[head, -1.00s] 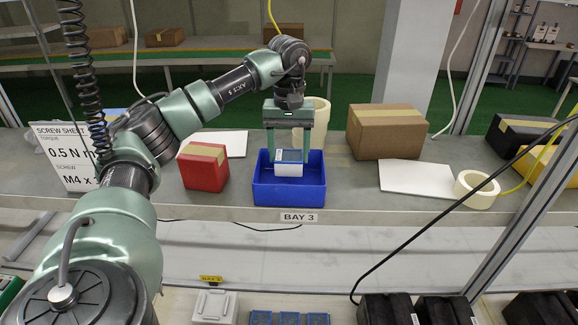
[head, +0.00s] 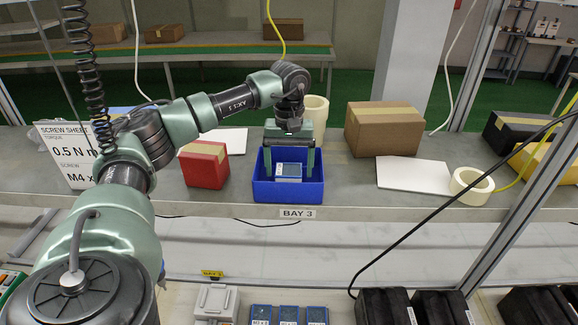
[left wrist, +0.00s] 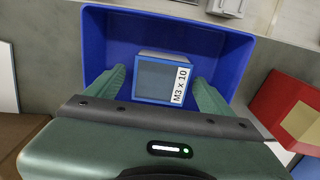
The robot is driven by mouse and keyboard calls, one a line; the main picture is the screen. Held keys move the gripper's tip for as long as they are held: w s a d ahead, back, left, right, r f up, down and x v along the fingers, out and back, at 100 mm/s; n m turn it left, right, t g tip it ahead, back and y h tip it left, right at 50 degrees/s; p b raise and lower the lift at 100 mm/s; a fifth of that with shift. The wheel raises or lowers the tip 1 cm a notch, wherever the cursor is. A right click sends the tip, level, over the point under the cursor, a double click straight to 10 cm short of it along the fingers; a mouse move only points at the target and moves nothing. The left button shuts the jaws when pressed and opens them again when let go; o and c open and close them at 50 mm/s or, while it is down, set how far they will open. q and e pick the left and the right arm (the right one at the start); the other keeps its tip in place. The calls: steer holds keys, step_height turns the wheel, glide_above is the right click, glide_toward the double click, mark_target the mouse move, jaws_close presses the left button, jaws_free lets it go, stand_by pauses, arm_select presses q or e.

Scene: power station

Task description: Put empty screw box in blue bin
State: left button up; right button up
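The screw box (head: 289,172) is small, blue and white, and lies inside the blue bin (head: 289,194) on the shelf at BAY 3. In the left wrist view the box (left wrist: 158,80) shows a blue rim, a grey inside and an M3 x 10 label. It sits within the walls of the bin (left wrist: 100,45). My left gripper (head: 289,168) points down into the bin. Its fingers stand wide on both sides of the box, with visible gaps, so it is open. My right gripper is in neither view.
A red box (head: 203,166) stands left of the bin. A beige roll (head: 316,112) stands behind it. A cardboard box (head: 384,130), a white sheet (head: 413,176) and a tape roll (head: 471,188) lie to the right. Several blue boxes (head: 289,314) stand at the lower front.

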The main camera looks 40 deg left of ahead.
mark_target(290, 169)
arm_select(q)
steer(key=shift+a+r, duration=0.1)
steer(key=shift+r, duration=0.1)
steer(key=shift+w+r, duration=0.1)
steer(key=shift+r, duration=0.1)
step_height(290, 169, up, 7)
steer(key=b, duration=0.3)
steer(key=shift+f, duration=0.15)
step_height(290, 169, up, 5)
steer(key=shift+f, duration=0.1)
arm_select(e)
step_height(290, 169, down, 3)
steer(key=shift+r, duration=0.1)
arm_select(q)
steer(key=shift+f, duration=0.1)
